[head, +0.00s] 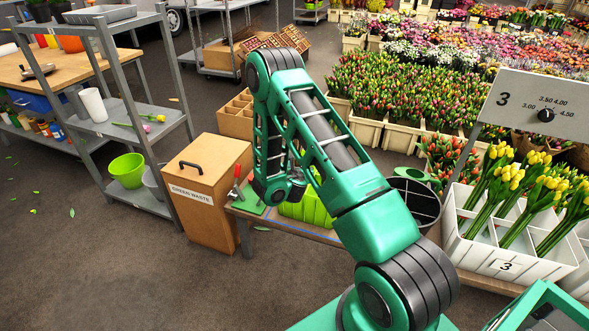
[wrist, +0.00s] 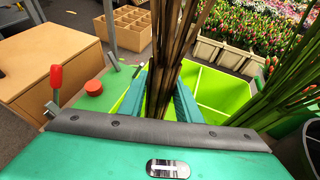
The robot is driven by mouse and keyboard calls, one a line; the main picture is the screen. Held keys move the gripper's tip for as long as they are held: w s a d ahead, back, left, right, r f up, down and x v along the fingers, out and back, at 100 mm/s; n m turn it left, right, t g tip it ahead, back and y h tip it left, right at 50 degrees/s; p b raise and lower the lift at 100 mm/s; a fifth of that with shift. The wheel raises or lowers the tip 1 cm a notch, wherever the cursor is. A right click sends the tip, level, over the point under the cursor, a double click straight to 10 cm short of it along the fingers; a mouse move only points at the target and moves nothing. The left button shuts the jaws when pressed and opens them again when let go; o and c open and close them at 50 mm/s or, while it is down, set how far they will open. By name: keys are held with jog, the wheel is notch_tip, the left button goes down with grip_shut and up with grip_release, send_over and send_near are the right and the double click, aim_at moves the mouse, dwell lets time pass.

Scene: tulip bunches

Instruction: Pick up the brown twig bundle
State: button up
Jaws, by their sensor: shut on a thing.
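The brown twig bundle (wrist: 172,45) stands upright between the two teal fingers of my gripper (wrist: 168,103) in the wrist view. The fingers are shut on it. The twigs rise past the top edge of the picture, and their lower ends are hidden behind the gripper body. A bright green divided container (wrist: 222,88) lies just beyond and to the right of the fingers. It also shows in the head view (head: 308,211), partly behind my arm. In the head view I cannot make out the twigs or the fingertips.
Green stalks (wrist: 283,92) stand close on the right. A red-handled tool (wrist: 55,78) and a red button (wrist: 93,87) are on the left. The wooden green-waste box (head: 207,180) stands left of the bench. A white crate of yellow tulips (head: 500,262) is at right.

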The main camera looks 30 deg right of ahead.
jog(key=shift+r, duration=0.1)
notch_tip(320, 180, up, 10)
jog(key=shift+f, duration=0.1)
dwell(0.6)
notch_tip(320, 180, up, 10)
dwell(1.1)
